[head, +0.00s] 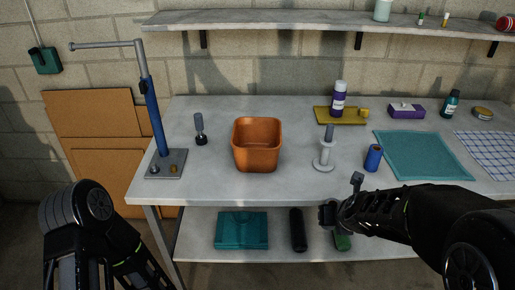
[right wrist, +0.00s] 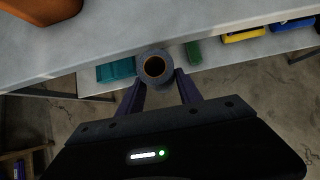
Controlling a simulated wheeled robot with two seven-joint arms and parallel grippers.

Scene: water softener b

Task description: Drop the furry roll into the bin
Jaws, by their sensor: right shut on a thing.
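The furry roll (right wrist: 143,58) is a dark grey, fuzzy hollow tube with a brown inside, seen end-on in the right wrist view. My right gripper (right wrist: 157,76) is shut on it, one finger on each side. In the head view my right gripper (head: 338,204) is just off the bench's front edge, to the right of and nearer than the bin; the roll is hard to make out there. The bin (head: 257,150) is an open orange-brown tub on the bench; its edge shows top left in the right wrist view (right wrist: 45,8). My left arm is lower left, its gripper out of frame.
On the bench (head: 215,185) a pale spindle stand (head: 324,158) and a blue roll (head: 373,158) stand right of the bin. A dark-based tool (head: 200,130) and a blue post (head: 153,115) stand left. A teal mat (head: 425,155) lies right. A lower shelf holds a teal case (head: 242,229).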

